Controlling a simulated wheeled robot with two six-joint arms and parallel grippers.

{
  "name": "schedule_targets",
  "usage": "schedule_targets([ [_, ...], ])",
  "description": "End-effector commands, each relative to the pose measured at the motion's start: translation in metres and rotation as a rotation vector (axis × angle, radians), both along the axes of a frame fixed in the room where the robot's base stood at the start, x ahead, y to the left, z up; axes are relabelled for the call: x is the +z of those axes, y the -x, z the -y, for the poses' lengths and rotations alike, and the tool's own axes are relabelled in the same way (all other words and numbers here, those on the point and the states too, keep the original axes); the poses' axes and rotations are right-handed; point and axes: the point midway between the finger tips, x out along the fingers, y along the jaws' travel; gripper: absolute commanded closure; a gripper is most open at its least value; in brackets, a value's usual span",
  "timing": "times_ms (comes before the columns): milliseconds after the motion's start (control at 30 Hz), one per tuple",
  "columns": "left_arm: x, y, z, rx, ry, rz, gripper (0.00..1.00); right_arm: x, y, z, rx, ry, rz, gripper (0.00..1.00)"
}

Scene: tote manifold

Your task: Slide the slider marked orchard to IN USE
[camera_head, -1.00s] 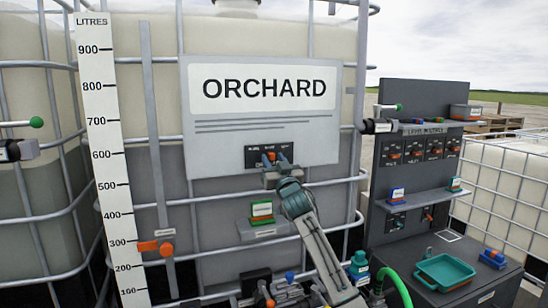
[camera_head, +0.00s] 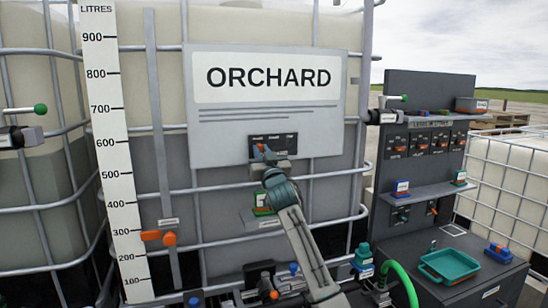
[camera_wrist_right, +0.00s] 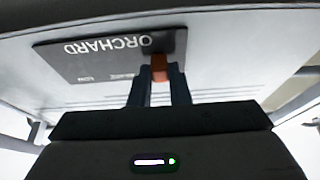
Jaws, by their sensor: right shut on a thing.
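The orchard slider is an orange tab (camera_wrist_right: 159,68) on a small black plate (camera_head: 284,145) on the grey ORCHARD sign (camera_head: 330,120). My right gripper (camera_head: 262,153) is shut on this tab, with one blue finger on each side of it in the wrist view. In the head view the tab stands toward the left part of the plate, partly hidden by the fingers. The plate's small labels are too small to read in the head view. The wrist view shows the plate upside down with ORCHARD on it. My left gripper is not in view.
A litre scale (camera_head: 115,160) and an orange clamp (camera_head: 169,239) are at the left. A valve with a green knob (camera_head: 40,109) is at the far left. A dark panel with several small sliders (camera_head: 423,142) and a teal tray (camera_head: 448,266) are at the right.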

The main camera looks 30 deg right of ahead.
Motion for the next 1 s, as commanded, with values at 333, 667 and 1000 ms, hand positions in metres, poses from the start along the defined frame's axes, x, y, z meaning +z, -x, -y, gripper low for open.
schedule_targets([
  [333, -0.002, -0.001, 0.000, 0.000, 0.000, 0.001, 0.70, -0.001, -0.002, -0.006, 0.000, -0.001, -0.003, 1.00],
  [667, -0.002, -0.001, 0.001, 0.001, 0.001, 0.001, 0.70, 0.000, -0.002, -0.006, -0.002, 0.001, -0.002, 0.62],
  [1000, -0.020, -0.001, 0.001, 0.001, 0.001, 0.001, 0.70, -0.016, 0.023, -0.012, -0.001, 0.004, -0.002, 0.62],
])
